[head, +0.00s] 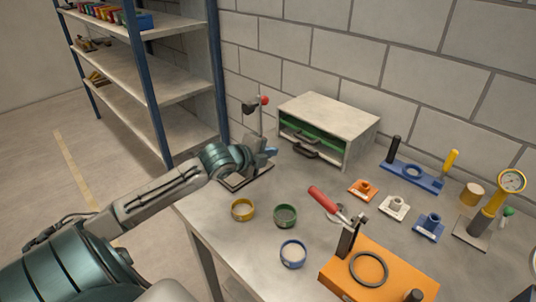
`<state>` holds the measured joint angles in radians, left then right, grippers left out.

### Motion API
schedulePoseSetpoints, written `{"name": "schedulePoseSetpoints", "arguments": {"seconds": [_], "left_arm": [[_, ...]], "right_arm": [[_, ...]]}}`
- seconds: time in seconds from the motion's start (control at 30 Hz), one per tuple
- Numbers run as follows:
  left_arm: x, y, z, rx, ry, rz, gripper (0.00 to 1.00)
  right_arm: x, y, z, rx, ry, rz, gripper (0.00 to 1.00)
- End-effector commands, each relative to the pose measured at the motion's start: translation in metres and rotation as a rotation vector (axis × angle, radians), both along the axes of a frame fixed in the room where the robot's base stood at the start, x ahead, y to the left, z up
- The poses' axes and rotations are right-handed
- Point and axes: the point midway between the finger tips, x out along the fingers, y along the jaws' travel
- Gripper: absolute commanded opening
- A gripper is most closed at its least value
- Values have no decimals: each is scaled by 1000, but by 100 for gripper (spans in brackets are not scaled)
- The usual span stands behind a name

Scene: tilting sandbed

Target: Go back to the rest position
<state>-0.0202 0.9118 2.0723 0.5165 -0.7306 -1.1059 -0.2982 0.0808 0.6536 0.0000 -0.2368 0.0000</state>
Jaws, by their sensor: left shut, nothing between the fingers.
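My left arm comes in from the left, and my left gripper (272,152) is over the back left of the grey table (225,235). It is shut and empty, in front of a small stand (258,118) with a red knob. The gripper hides part of that stand, and I cannot tell whether they touch. My right gripper is not in view.
A grey drawer box (340,115) stands against the wall. Yellow (243,210), green (285,216) and blue (293,254) rings lie at the front left. An orange fixture (335,280) and a dial gauge stand (475,232) are right. Shelving (150,65) stands behind.

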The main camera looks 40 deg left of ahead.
Motion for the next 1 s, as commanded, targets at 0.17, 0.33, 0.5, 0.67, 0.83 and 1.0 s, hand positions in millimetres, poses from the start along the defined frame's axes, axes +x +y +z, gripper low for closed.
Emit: {"name": "schedulePoseSetpoints", "arguments": {"seconds": [0.17, 0.33, 0.5, 0.67, 0.83, 1.0], "left_arm": [[-7, 0, 2, 2, 1, -2, 0], [-8, 0, 3, -1, 0, -2, 0], [-8, 0, 11, -1, 0, -2, 0], [-8, 0, 40, -1, 0, -2, 0], [-8, 0, 66, -1, 0, -2, 0], [-8, 0, 84, -1, 0, -2, 0]], "right_arm": [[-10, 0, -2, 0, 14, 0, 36], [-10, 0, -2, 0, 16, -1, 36], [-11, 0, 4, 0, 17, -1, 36], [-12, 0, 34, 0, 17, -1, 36], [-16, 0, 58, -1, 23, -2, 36], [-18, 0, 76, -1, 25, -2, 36]]}}
